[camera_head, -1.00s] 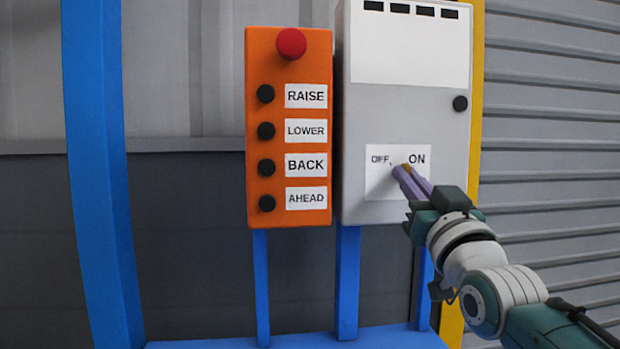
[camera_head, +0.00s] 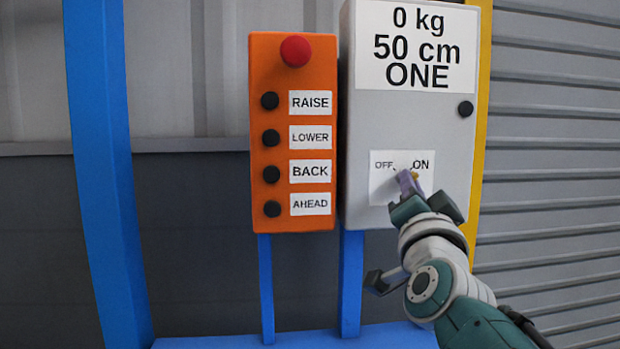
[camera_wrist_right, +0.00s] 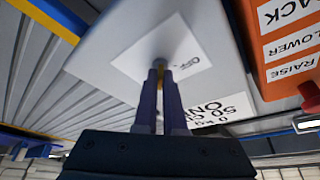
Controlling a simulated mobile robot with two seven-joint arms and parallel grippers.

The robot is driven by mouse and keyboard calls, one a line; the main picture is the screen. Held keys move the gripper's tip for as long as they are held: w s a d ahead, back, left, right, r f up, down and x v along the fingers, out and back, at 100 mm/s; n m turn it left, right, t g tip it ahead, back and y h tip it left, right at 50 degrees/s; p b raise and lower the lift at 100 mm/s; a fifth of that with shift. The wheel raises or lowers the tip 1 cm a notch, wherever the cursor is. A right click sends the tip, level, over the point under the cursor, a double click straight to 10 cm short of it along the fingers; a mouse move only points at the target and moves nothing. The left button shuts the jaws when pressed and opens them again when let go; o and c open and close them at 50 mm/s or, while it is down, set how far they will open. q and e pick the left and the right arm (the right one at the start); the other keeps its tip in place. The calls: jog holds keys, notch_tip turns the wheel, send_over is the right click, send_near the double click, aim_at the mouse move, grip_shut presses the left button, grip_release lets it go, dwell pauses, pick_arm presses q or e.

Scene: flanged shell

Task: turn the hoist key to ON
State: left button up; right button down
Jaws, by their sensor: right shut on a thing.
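The hoist key shows only as a small brass bit in the head view (camera_head: 415,175), at the white OFF/ON label plate (camera_head: 383,190) low on the grey box (camera_head: 365,125). It points up and right toward the word ON. My right gripper (camera_head: 409,183) is shut on the key; its purple fingers hide most of it. In the right wrist view the fingers (camera_wrist_right: 161,80) reach the round lock on the label plate (camera_wrist_right: 130,62), with a bit of brass between them. The display (camera_head: 417,45) on the box reads 0 kg, 50 cm, ONE. My left gripper is out of view.
An orange control panel (camera_head: 260,200) with a red knob (camera_head: 295,51) and several black buttons stands close left of the box. A black knob (camera_head: 465,109) is on the box's right. Blue posts (camera_head: 352,280) hold the box up; a ribbed wall (camera_head: 550,170) lies behind.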

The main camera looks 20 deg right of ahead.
dwell(0.3)
jog(key=c, duration=1)
grip_release()
